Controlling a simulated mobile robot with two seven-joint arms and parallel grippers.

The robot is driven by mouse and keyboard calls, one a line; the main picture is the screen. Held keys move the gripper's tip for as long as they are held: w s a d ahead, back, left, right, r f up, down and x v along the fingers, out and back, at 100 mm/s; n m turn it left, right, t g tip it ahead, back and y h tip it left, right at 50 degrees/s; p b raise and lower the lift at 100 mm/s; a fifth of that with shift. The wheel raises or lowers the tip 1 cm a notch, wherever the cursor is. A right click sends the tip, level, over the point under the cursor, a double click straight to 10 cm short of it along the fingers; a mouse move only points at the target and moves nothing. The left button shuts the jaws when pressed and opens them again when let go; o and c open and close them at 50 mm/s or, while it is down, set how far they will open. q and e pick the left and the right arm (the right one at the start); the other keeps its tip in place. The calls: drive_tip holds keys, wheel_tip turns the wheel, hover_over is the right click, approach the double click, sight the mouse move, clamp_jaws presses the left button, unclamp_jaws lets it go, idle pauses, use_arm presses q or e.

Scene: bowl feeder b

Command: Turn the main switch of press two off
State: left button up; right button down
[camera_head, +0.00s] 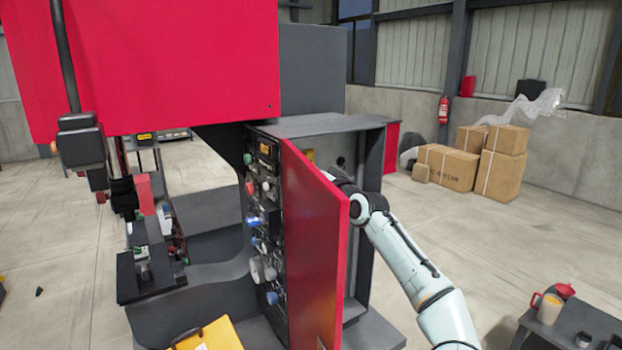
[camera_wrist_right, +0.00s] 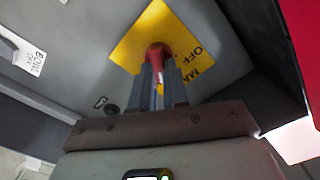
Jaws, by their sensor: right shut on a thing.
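The main switch (camera_wrist_right: 157,52) is a red knob on a yellow plate (camera_wrist_right: 135,44) in the right wrist view. The plate has black lettering, with OFF and part of another word readable. My right gripper (camera_wrist_right: 160,84) is shut on the red knob, with a finger on each side of it. In the head view my right arm reaches into the open cabinet (camera_head: 345,124) of the press behind the red door (camera_head: 318,250). That door hides the gripper and the switch knob there. My left gripper is in neither view.
The red door stands open close beside my right arm. A control panel (camera_head: 262,215) with several knobs is left of it. A small table (camera_head: 572,325) with a mug and a red-topped container is at the lower right. Cardboard boxes (camera_head: 450,167) stand at the back right.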

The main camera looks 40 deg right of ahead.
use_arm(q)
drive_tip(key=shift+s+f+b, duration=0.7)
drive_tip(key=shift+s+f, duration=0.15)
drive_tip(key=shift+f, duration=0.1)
use_arm(e)
drive_tip(key=shift+a+n, duration=0.2)
drive_tip(key=shift+n, duration=3.75)
drive_tip(key=shift+a+n, duration=0.2)
drive_tip(key=shift+n, duration=3.75)
drive_tip(key=shift+r+n, duration=0.1)
drive_tip(key=shift+n, duration=0.2)
drive_tip(key=c, duration=1.1)
unclamp_jaws()
drive_tip(key=shift+w, duration=0.1)
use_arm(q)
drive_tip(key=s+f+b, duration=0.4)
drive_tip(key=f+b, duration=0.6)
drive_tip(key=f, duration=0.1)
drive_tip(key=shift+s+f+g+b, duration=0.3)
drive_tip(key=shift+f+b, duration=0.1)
use_arm(e)
drive_tip(key=s, duration=0.4)
drive_tip(key=s+a, duration=0.1)
drive_tip(key=s, duration=0.8)
drive_tip(key=shift+s+a, duration=0.15)
drive_tip(key=shift+a, duration=0.15)
